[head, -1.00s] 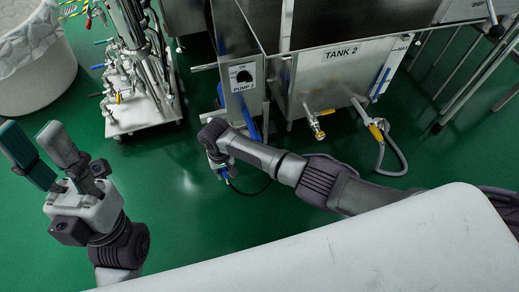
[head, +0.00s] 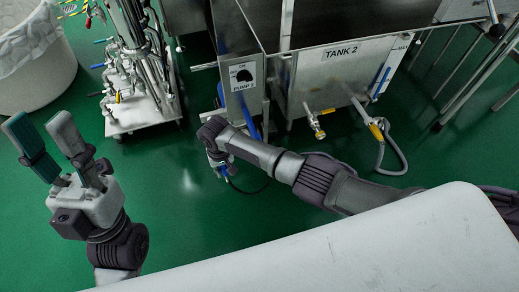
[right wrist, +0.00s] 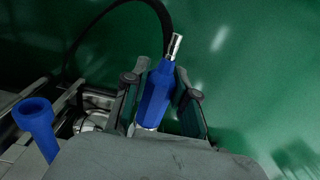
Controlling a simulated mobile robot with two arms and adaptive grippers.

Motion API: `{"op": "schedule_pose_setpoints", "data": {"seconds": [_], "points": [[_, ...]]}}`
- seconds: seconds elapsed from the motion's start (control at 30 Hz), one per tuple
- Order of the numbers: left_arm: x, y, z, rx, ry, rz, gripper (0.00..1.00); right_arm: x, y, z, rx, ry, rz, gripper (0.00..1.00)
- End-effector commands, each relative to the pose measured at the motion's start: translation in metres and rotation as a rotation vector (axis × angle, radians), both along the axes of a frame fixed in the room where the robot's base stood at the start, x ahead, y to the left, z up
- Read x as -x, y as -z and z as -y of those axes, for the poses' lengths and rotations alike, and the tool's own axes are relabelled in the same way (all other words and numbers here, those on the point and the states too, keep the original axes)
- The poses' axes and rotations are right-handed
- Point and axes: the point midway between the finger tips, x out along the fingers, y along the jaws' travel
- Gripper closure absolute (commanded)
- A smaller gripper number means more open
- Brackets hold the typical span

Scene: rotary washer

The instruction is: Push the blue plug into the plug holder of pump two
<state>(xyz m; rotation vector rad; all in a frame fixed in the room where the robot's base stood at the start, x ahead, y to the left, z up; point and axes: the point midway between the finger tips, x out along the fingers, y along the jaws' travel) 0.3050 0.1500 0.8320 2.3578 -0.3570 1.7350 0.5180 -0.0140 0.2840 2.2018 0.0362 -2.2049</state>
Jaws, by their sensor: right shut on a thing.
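The blue plug (right wrist: 157,95) is between the two fingers of my right gripper (right wrist: 160,85) in the right wrist view. Its metal tip points up and a black cable runs nearby. In the head view the right gripper (head: 218,163) is low beside the pump two box (head: 243,88), mostly hidden by my arm; a bit of blue shows there. A blue, round, open-ended piece (right wrist: 37,122), which looks like the plug holder, stands at the lower left of the right wrist view, apart from the plug. My left gripper (head: 40,130) is open and empty at the left.
Tank 2 (head: 340,85) stands right of the pump box, with a brass-coloured tap (head: 318,128) and a grey hose (head: 395,155) low in front. A cart with pipes (head: 140,120) and a white bin (head: 35,65) are at the left. The green floor between is clear.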

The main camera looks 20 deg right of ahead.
Motion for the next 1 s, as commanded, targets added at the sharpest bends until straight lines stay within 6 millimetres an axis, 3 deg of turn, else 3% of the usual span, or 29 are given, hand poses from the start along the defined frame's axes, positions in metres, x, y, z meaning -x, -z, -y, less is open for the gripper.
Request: {"op": "schedule_pose_setpoints", "data": {"seconds": [0.43,0.47,0.6,1.0], "points": [[0.0064,0.0071,-0.0012,0.012,0.003,0.036,0.6,-0.01,0.0004,-0.0003,0.0,0.0,0.001,1.0],[0.0063,0.006,-0.0012,0.011,0.003,0.035,0.6,-0.0095,-0.0003,-0.0002,0.0,0.0,0.001,0.69],[0.0063,0.0057,-0.0012,0.011,0.003,0.035,0.6,-0.0093,-0.0004,-0.0002,0.0,0.0,0.001,0.45],[0.0062,0.0056,-0.0013,0.011,0.002,0.035,0.6,-0.0096,-0.0059,-0.0006,-0.001,0.0,0.002,0.44]]}}
